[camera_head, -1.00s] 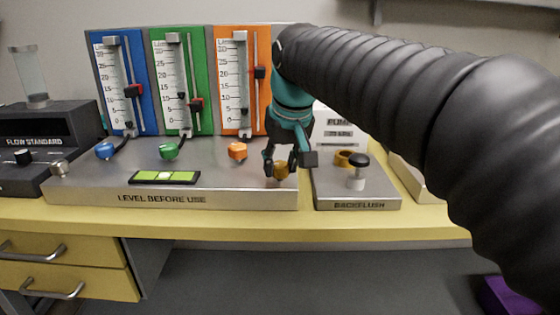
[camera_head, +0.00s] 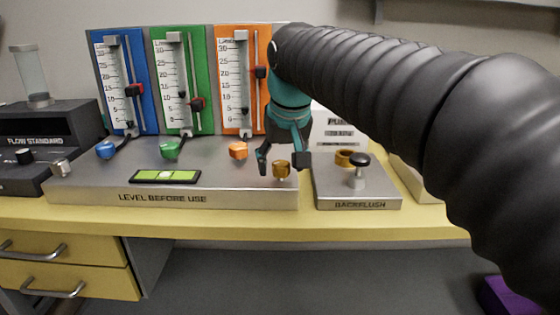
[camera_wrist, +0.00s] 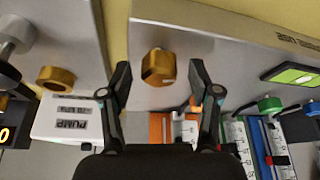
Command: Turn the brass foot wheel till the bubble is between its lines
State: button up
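The brass foot wheel (camera_head: 281,169) stands at the right front of the grey base marked LEVEL BEFORE USE. In the wrist view the wheel (camera_wrist: 159,67) lies ahead of and between my spread fingertips, with clear space on both sides. My gripper (camera_head: 281,167) is open and empty; it also shows open in the wrist view (camera_wrist: 159,82). The green level vial (camera_head: 165,177) lies on the base at the left, and its end shows in the wrist view (camera_wrist: 290,74). A pale bubble shows near the vial's middle; its exact place against the lines is too small to tell.
Blue (camera_head: 106,150), green (camera_head: 169,149) and orange (camera_head: 238,150) knobs stand below the gauge panels. The BACKFLUSH block (camera_head: 325,188) at the right carries a second brass ring (camera_head: 344,157) and a black-topped plunger (camera_head: 359,161). The yellow bench front is clear.

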jog(key=shift+r, duration=0.1)
jog(key=v, duration=1.2)
jog(key=shift+s+d, duration=0.1)
jog(key=s+d+f+m, duration=0.1)
jog(key=s+d+f, duration=0.3)
jog(key=f, duration=0.5)
jog(key=s+d+f+t, duration=0.1)
jog(key=s+d+f, duration=0.3)
jog(key=f, duration=0.6)
jog(key=s+d+f+m+h, duration=0.1)
jog(key=s+d+f, duration=0.4)
jog(key=s+f, duration=0.3)
jog(key=shift+f+m, duration=0.3)
jog(key=shift+f, duration=0.4)
